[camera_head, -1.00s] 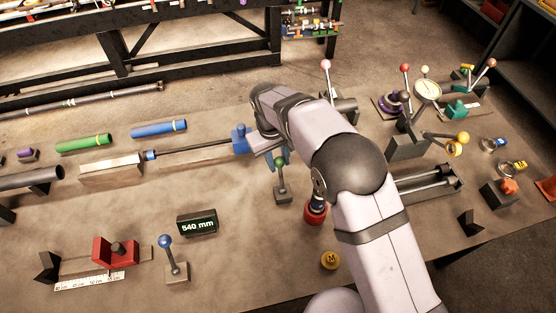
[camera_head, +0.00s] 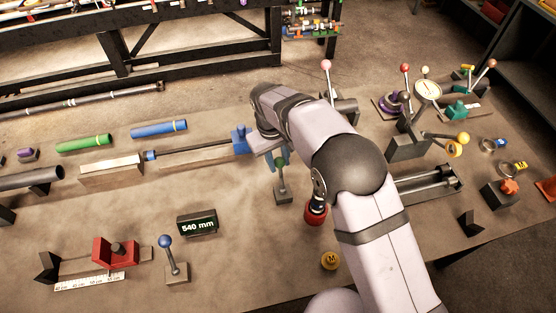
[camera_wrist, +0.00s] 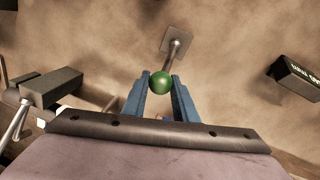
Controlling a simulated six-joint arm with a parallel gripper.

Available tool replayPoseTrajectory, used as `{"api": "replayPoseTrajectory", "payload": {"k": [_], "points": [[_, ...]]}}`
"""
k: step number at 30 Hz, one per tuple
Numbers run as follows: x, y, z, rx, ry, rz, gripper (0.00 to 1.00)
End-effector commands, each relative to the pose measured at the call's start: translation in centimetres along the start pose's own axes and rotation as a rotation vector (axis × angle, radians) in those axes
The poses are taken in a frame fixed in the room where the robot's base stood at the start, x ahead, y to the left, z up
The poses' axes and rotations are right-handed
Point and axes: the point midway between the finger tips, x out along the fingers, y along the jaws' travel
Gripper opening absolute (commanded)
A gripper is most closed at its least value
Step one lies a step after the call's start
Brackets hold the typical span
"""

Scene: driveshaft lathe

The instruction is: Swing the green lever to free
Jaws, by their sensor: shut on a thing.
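The green lever shows in the wrist view as a green ball knob (camera_wrist: 160,81) on a grey rod that runs up to a square base plate (camera_wrist: 177,38). My gripper (camera_wrist: 160,90) has its two blue fingers on either side of the knob, shut on it. In the head view the lever's rod and base (camera_head: 282,192) stand on the bench just below my gripper (camera_head: 278,158). The knob is mostly hidden there by my gripper. The lever looks close to upright in the head view.
A black display reading 540 mm (camera_head: 197,223) stands to the left. A blue-knobbed lever (camera_head: 166,243) stands farther front left. A blue block with a rod (camera_head: 240,139) is close behind left of my gripper. A red-based part (camera_head: 315,214) stands to the right. Bench in front of the lever is clear.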

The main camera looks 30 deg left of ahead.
Motion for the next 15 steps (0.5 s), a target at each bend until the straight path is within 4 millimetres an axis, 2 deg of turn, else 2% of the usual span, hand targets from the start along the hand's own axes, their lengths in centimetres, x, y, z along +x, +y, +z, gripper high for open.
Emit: {"api": "replayPoseTrajectory", "payload": {"k": [1, 6, 7, 8, 9, 15], "points": [[0.50, 0.32, 0.24, 0.000, -0.008, 0.005, 0.00], [0.54, 0.31, 0.26, 0.000, -0.009, 0.004, 0.00], [0.54, 0.30, 0.27, 0.000, -0.009, 0.004, 0.33], [0.54, 0.28, 0.26, 0.001, -0.009, 0.004, 0.40], [0.50, 0.25, 0.25, 0.000, -0.008, 0.003, 0.44], [0.27, 0.12, 0.14, 0.000, -0.005, 0.002, 0.44]]}}
